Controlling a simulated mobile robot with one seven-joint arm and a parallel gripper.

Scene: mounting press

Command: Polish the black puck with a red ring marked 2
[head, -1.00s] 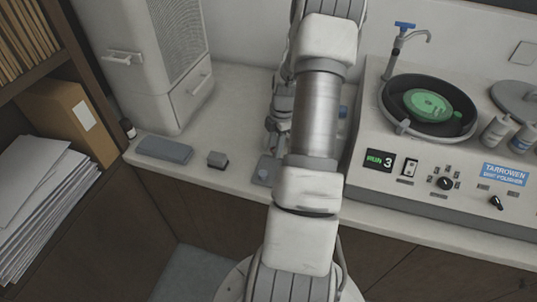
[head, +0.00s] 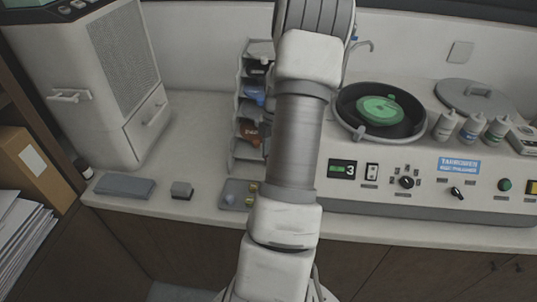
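The polisher (head: 386,197) is a white bench machine on the right of the head view. Its round black bowl (head: 345,116) holds a green disc (head: 380,110). Its small display (head: 342,169) shows a 3 beside green lettering too small to read. My arm crosses the middle of the view. My gripper is out of view, so its state does not show.
A grey rack (head: 241,118) with coloured items stands partly behind my arm. Several bottles (head: 470,129) and a grey lid (head: 473,98) sit on the polisher. A white cabinet (head: 85,75) stands left.

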